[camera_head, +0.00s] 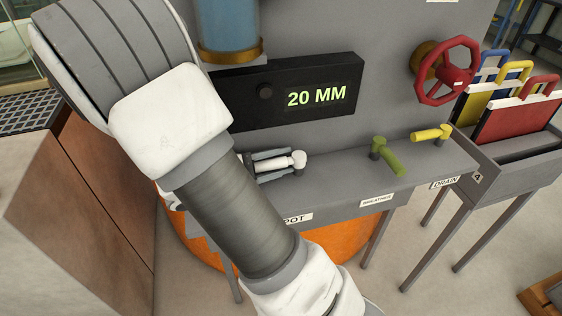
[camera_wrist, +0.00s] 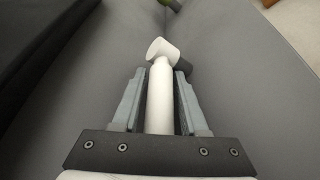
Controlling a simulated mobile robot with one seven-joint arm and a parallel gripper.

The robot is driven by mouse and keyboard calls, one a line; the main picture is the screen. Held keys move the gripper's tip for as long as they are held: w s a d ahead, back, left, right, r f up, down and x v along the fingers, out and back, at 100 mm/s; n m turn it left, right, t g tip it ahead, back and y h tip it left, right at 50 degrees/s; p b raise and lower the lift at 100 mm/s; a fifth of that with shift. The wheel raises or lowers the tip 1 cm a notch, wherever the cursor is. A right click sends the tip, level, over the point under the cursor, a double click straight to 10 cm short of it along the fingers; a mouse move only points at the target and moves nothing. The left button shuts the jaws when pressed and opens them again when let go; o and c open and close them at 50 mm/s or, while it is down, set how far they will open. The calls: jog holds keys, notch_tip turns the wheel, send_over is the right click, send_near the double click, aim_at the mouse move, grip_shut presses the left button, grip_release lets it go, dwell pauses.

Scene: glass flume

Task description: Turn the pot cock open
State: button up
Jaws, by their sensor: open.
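The pot cock (camera_head: 298,160) has a white lever and stands on the grey shelf above a label ending in POT (camera_head: 293,219). Its lever lies along the shelf, pointing left in the head view. In the wrist view the white lever (camera_wrist: 160,92) runs up the middle to a short post with a dark base. My gripper (camera_wrist: 160,75) is open, with one finger on each side of the lever. Narrow gaps show between the lever and the fingers, so it looks ungripped. My arm hides part of the shelf and label in the head view.
A green cock (camera_head: 384,152) and a yellow cock (camera_head: 432,134) stand farther right on the shelf (camera_head: 340,182). A black display (camera_head: 318,95) reading 20 MM is behind the pot cock. A red handwheel (camera_head: 447,70) and a rack of coloured plates (camera_head: 515,105) are at right.

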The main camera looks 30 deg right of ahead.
jog(key=shift+c, duration=0.2)
grip_shut()
dwell(1.3)
